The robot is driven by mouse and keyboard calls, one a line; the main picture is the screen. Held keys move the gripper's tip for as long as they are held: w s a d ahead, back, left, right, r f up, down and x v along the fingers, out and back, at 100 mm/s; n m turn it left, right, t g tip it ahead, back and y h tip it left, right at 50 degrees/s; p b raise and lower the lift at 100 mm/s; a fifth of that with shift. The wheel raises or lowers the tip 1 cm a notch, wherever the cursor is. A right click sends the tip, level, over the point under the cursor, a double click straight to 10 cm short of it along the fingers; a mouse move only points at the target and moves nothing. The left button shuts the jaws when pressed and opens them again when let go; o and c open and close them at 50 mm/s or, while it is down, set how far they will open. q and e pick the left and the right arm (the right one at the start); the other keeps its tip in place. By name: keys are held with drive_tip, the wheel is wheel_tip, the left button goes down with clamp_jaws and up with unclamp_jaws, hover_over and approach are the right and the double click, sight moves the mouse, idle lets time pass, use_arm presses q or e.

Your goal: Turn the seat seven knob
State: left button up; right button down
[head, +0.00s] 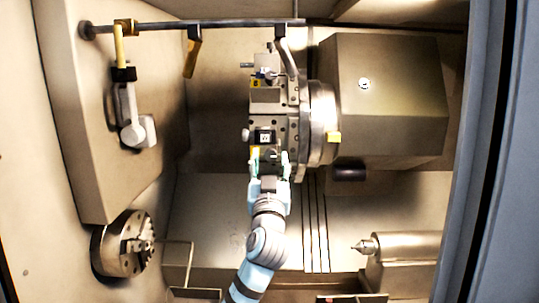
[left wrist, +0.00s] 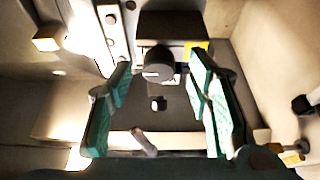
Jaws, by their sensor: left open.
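The tool turret (head: 303,130) stands in the middle of the head view, with tool holders on its left face. My left gripper (head: 270,160) is at the lower holder, its fingers spread and pointing up at it. In the left wrist view a dark round knob (left wrist: 157,62) with a pale line shows between the open fingertips (left wrist: 160,72). The fingers appear clear of it on both sides; its depth between them is hard to tell. No seat number is readable. My right gripper is not in view.
A chuck (head: 127,245) is at lower left and a tailstock with a pointed centre (head: 405,246) at lower right. A grey arm (head: 130,110) hangs from the horizontal bar (head: 220,24) at upper left. Another holder (head: 264,92) sits above the gripper. Open room lies left of the turret.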

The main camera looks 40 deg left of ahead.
use_arm(q)
drive_tip(key=shift+w+a+r, duration=0.1)
drive_tip(key=shift+w+r, duration=0.05)
drive_tip(key=shift+w, duration=0.1)
drive_tip(key=shift+c, duration=0.2)
clamp_jaws()
